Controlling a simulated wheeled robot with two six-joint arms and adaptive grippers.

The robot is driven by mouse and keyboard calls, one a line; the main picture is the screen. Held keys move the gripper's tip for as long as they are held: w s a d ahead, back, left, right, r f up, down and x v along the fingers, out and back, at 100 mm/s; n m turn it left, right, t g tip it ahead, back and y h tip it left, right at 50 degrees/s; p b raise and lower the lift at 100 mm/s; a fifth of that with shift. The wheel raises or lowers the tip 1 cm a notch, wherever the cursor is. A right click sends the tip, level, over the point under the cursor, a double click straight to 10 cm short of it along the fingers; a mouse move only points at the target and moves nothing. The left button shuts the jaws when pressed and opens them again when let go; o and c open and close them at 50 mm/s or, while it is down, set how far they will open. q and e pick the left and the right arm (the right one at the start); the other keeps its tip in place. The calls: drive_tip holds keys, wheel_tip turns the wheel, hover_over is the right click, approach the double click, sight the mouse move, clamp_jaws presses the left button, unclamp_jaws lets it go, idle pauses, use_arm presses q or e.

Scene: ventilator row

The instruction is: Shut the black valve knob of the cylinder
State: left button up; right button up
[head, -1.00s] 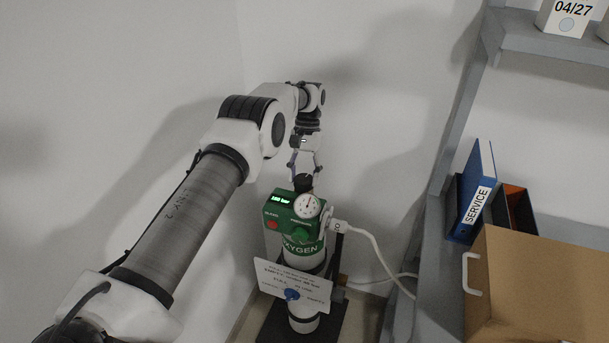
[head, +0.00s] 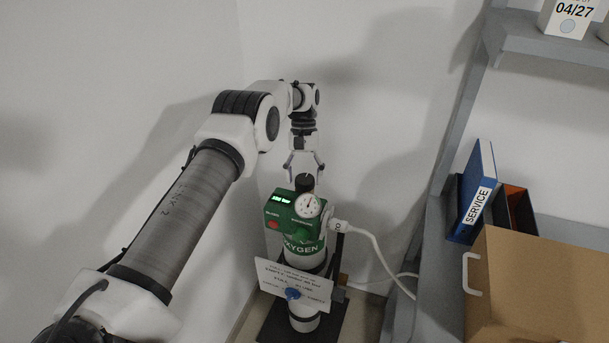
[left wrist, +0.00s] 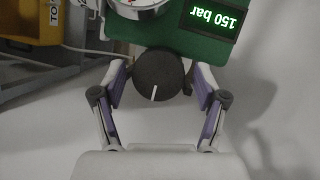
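The black valve knob (head: 304,182) sits on top of the green regulator head of the white oxygen cylinder (head: 304,262). In the left wrist view the knob (left wrist: 158,77) has a white line on its face, running nearly straight toward the gripper's palm. My left gripper (head: 304,168) is at the knob with its fingers spread. In the left wrist view my left gripper (left wrist: 160,80) has one finger on each side of the knob, with small gaps showing. A green display (left wrist: 215,17) reads 150 bar. My right gripper is out of view.
A round gauge (head: 308,205) sits by the knob. A white hose (head: 375,245) runs right from the regulator. A printed card (head: 293,285) hangs on the cylinder. Walls stand close behind and left. A grey shelf (head: 440,245) with a cardboard box (head: 540,285) is at the right.

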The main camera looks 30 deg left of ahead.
sight(304, 177)
use_arm(q)
drive_tip(key=shift+r, duration=0.1)
wheel_tip(304, 177, up, 10)
idle(0.5)
idle(0.4)
